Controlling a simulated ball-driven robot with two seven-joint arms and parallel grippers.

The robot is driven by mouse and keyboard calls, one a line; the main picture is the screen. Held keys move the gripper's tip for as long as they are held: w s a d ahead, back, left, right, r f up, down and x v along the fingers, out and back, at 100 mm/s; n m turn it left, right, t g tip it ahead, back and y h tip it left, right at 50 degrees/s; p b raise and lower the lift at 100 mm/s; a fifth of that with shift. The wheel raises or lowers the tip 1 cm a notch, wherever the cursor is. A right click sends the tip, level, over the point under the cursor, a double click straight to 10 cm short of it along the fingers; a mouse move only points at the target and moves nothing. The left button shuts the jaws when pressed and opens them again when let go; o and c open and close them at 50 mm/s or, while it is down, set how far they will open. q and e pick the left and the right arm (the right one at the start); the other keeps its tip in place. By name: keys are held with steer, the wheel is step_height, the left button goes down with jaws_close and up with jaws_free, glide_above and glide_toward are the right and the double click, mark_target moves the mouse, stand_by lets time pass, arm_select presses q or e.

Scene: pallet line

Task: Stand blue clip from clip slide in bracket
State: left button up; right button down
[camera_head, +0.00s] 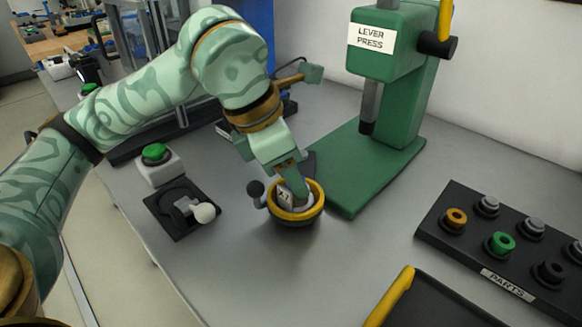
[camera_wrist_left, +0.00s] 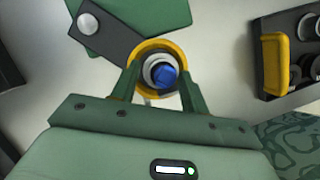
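My left gripper (camera_head: 293,183) points down into a small dark cup with a yellow rim (camera_head: 314,212). In the left wrist view its fingers (camera_wrist_left: 160,75) are apart, on either side of a grey ring with a round blue piece (camera_wrist_left: 165,75) inside the yellow rim (camera_wrist_left: 161,47). I cannot tell whether the fingers press on the ring. A white tag with dark marks (camera_head: 285,197) shows in the cup, beside the finger. I cannot tell whether the blue piece is the clip. I cannot make out a clip slide or bracket for certain. My right gripper is in no view.
A green lever press (camera_head: 398,140) stands just behind the cup. A white box with a green button (camera_head: 158,168) and a black plate with a white-knobbed lever (camera_head: 204,212) are at the left. A black parts rack (camera_head: 462,251) and a yellow-edged dark tray (camera_head: 392,296) are at the right.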

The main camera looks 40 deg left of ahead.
arm_select(q)
steer(key=shift+r, duration=0.1)
steer(key=p+v, duration=0.6)
steer(key=v, duration=0.6)
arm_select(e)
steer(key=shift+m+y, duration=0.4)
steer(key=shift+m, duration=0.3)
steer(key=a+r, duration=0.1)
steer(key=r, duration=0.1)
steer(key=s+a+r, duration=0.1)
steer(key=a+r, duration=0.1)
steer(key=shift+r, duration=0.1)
